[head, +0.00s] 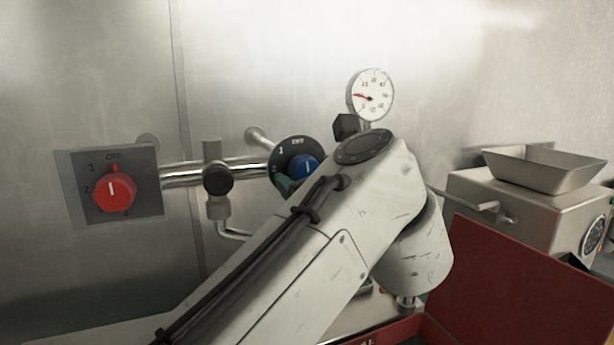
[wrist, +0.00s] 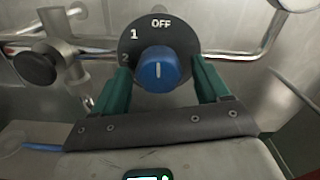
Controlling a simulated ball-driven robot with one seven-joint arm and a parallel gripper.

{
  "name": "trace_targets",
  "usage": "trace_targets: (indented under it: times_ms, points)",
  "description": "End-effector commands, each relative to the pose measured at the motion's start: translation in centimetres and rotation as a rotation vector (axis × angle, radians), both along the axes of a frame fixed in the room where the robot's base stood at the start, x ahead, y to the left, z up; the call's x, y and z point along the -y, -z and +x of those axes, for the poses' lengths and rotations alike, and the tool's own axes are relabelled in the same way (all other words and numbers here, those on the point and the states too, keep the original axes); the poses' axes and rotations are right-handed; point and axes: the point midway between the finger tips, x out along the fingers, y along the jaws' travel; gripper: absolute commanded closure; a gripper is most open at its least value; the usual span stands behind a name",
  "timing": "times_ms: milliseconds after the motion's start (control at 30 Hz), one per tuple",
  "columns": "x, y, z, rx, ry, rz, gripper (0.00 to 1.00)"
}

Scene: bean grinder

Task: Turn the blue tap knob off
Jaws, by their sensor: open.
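The blue tap knob (head: 302,166) sits on a round black dial (head: 286,150) on the pipe; both are partly hidden by my arm in the head view. In the wrist view the knob (wrist: 158,68) is in full sight, and its white line stands about upright, roughly toward the OFF label at the top of the dial (wrist: 185,38). Labels 1 and 2 are at its upper left and left. My gripper (wrist: 161,78) is open, with one green finger on each side of the knob. A gap shows beside the knob; I cannot tell whether either finger touches it.
A red knob (head: 113,193) on a grey plate is at the left. A black-capped valve (head: 218,179) stands on the pipe between the knobs. A pressure gauge (head: 371,95) rises above my arm. A metal machine with a tray (head: 548,168) and a red panel (head: 530,285) are at the right.

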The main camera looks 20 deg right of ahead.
Motion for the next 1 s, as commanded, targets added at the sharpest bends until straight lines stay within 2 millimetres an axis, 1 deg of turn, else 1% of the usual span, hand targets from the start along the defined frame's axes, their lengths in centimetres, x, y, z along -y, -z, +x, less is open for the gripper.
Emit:
trace_targets:
  times_ms: [300,400,500,667,1000]
  points:
    - [0.0,0.1,-6.0,0.002,0.001,0.002,0.25]
    - [0.0,0.2,-7.6,0.000,0.002,0.002,0.25]
    - [0.0,0.1,-8.8,0.000,0.001,0.002,0.25]
    - [0.0,0.2,-9.7,-0.002,0.001,0.002,0.25]
    - [-0.1,0.1,-9.7,-0.003,0.000,-0.007,0.25]
